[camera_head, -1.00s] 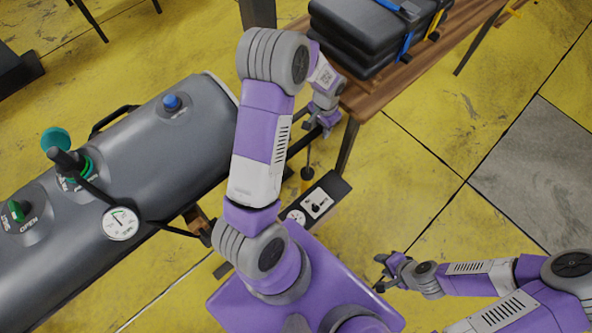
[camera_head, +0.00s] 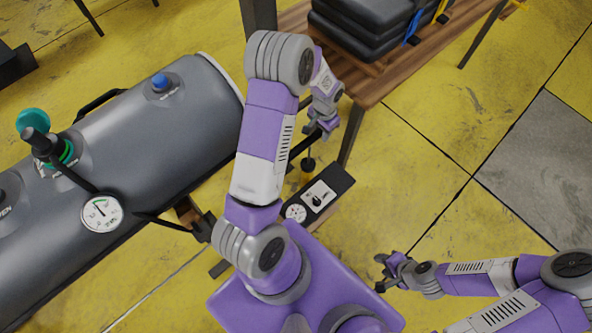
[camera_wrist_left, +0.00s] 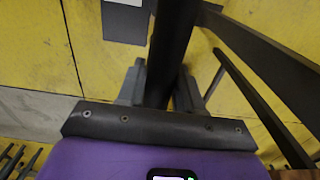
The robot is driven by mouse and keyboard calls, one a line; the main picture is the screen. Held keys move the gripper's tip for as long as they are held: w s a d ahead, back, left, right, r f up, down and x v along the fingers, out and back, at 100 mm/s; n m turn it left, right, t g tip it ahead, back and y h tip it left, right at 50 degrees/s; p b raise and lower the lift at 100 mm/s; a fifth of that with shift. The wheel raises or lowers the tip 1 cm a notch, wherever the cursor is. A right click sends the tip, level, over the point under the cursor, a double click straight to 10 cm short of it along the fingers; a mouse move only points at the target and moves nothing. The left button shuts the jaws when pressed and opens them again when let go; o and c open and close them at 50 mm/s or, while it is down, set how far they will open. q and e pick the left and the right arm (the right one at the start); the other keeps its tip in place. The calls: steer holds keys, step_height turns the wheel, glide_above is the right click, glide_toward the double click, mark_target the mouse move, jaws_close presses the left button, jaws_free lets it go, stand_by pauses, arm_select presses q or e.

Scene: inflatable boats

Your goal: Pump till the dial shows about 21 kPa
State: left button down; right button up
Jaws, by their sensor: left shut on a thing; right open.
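The grey inflatable tube (camera_head: 150,135) lies at the left of the head view. A round white dial (camera_head: 101,212) hangs at its near side; its needle points up and slightly left, and its figures are too small to read. The pump (camera_head: 335,184) has a black base on the floor, with a small white round face (camera_head: 296,213) on it. My left gripper (camera_head: 325,128) is shut on the pump's dark handle bar, above the base. In the left wrist view the fingers (camera_wrist_left: 160,88) clasp that dark bar (camera_wrist_left: 172,45). My right gripper (camera_head: 382,274) is open and empty above the floor.
A blue valve (camera_head: 161,81) and a green-capped valve (camera_head: 62,150) sit on the tube. A wooden table (camera_head: 385,82) with black stacked bundles (camera_head: 365,30) stands behind. Yellow floor at right is clear.

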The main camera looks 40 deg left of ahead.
arm_select(q)
step_height(320, 180, down, 12)
steer(key=b, duration=0.7)
steer(key=shift+s+r, duration=0.25)
arm_select(e)
step_height(320, 180, down, 8)
arm_select(q)
steer(key=c, duration=0.7)
jaws_free()
steer(key=shift+w+r, duration=0.15)
steer(key=shift+r, duration=0.05)
steer(key=shift+r, duration=0.1)
arm_select(e)
steer(key=shift+r, duration=0.1)
arm_select(q)
step_height(320, 180, up, 7)
steer(key=p, duration=0.5)
arm_select(e)
step_height(320, 180, up, 5)
steer(key=shift+r, duration=0.1)
